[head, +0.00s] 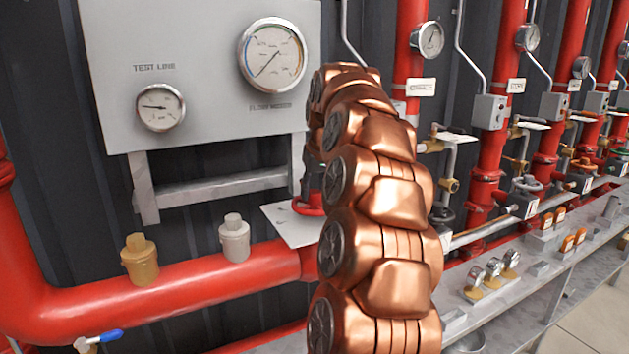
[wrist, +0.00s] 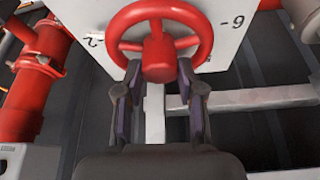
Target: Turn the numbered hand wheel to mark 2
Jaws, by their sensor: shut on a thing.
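The red hand wheel (wrist: 160,62) fills the top middle of the wrist view. It stands in front of a pale plate (wrist: 236,48) with black marks, a tilted 2 at left and what looks like a 6 at right. My gripper (wrist: 159,70) has one finger on each side of the wheel's hub at its lower part and is shut on the wheel. The fingertips are partly hidden against the red.
A grey panel with two gauges (head: 272,56) hangs on the dark wall at left. A red pipe (head: 200,282) with a brass cap (head: 140,260) and a grey cap (head: 234,238) runs below. Several red risers and a grey bench (head: 555,268) fill the right.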

